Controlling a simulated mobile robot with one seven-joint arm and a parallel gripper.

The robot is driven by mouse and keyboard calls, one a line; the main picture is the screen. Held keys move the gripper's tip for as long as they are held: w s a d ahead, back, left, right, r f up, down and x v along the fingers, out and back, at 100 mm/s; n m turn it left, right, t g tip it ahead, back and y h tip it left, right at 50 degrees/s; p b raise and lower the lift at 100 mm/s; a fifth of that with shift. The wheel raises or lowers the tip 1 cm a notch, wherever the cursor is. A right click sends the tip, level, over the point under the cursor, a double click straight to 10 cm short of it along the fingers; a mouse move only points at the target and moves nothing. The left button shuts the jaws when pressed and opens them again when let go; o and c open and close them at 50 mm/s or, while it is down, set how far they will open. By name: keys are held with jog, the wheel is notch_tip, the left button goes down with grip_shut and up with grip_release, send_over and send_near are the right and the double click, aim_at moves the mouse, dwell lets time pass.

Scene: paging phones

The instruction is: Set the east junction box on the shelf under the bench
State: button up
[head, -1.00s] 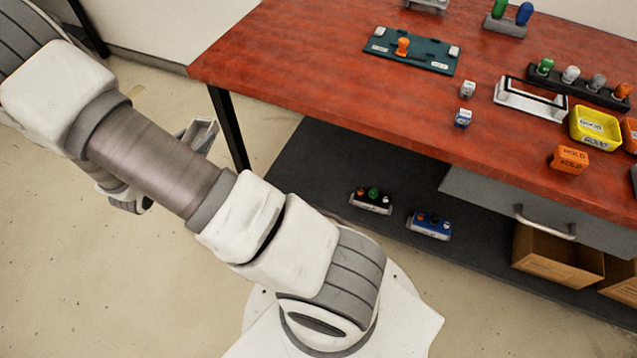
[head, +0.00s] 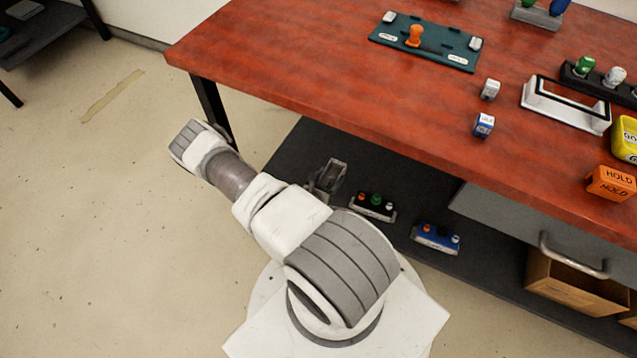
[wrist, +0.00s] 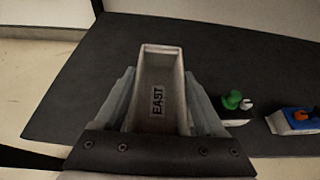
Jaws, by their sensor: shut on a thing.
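The east junction box (wrist: 161,72) is a narrow grey open-topped box with an EAST label, seen in the wrist view. My gripper (wrist: 160,98) is shut on it, with a finger along each side. In the head view my gripper (head: 326,184) is under the bench's front edge, over the left part of the dark shelf (head: 300,152). The shelf also shows in the wrist view (wrist: 85,85) beneath and around the box. I cannot tell whether the box touches the shelf.
A holder with black, green and other knobs (head: 372,207) stands on the shelf just right of my gripper. A blue holder (head: 436,238) stands further right, then a cardboard box (head: 575,286) under a drawer (head: 540,225). The red bench top (head: 330,70) overhangs; its leg (head: 211,108) is at left.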

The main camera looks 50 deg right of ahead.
jog(key=shift+s+d+f, duration=0.4)
jog(key=shift+s+f, duration=0.2)
jog(key=shift+s+d+f, duration=0.4)
jog(key=shift+s+f, duration=0.15)
jog(key=shift+f, duration=0.05)
jog(key=w+f+b, duration=0.2)
jog(key=w, duration=0.1)
jog(key=w+f+b, duration=0.2)
jog(key=w+f, duration=0.1)
jog(key=w, duration=0.1)
jog(key=w+f+b, duration=0.2)
jog(key=w, duration=0.2)
jog(key=shift+d+f, duration=0.2)
jog(key=shift+d, duration=0.15)
jog(key=shift+w+f+b, duration=0.1)
jog(key=shift+f+b, duration=1.25)
jog(key=shift+f, duration=0.6)
jog(key=shift+f, duration=0.15)
jog(key=o, duration=1.5)
jog(key=shift+o, duration=0.2)
